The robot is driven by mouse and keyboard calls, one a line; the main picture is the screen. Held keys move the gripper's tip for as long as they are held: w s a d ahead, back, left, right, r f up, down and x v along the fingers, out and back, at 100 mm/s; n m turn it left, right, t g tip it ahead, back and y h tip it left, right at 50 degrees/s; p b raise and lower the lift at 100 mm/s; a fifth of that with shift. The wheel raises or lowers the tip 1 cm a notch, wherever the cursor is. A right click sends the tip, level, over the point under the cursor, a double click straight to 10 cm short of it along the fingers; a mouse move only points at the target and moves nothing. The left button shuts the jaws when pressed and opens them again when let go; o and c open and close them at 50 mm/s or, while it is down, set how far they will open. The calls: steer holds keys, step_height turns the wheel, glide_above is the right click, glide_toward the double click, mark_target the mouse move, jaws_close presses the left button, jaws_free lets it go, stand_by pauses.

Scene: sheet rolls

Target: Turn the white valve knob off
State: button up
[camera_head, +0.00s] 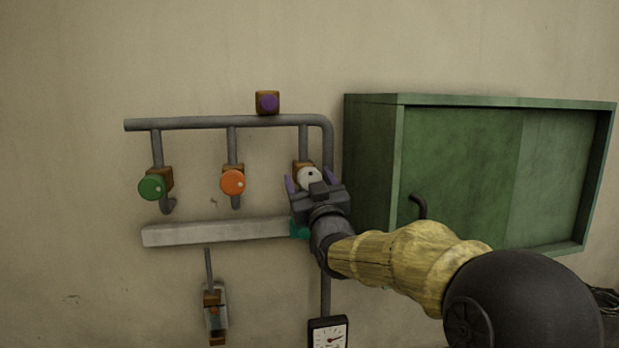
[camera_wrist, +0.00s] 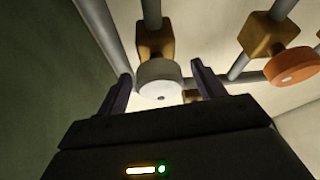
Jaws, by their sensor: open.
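The white valve knob (camera_head: 309,176) is on the rightmost drop of the grey pipe, on a brown valve body. My gripper (camera_head: 316,183) is in front of it, with one purple finger on each side in the picture. In the wrist view the white knob (camera_wrist: 160,82) sits between and just beyond the two fingertips (camera_wrist: 158,75). The jaws are open and I see a gap beside the knob; contact is not visible. A dark dot shows on the knob's face.
An orange knob (camera_head: 232,182) and a green knob (camera_head: 152,187) are on the drops to the left. A green cabinet (camera_head: 372,165) stands close on the right. A pale ledge (camera_head: 215,232) runs below the knobs, and a gauge (camera_head: 328,333) is lower down. A purple-faced block (camera_head: 267,102) sits on the top pipe.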

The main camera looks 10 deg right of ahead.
steer(key=c, duration=1)
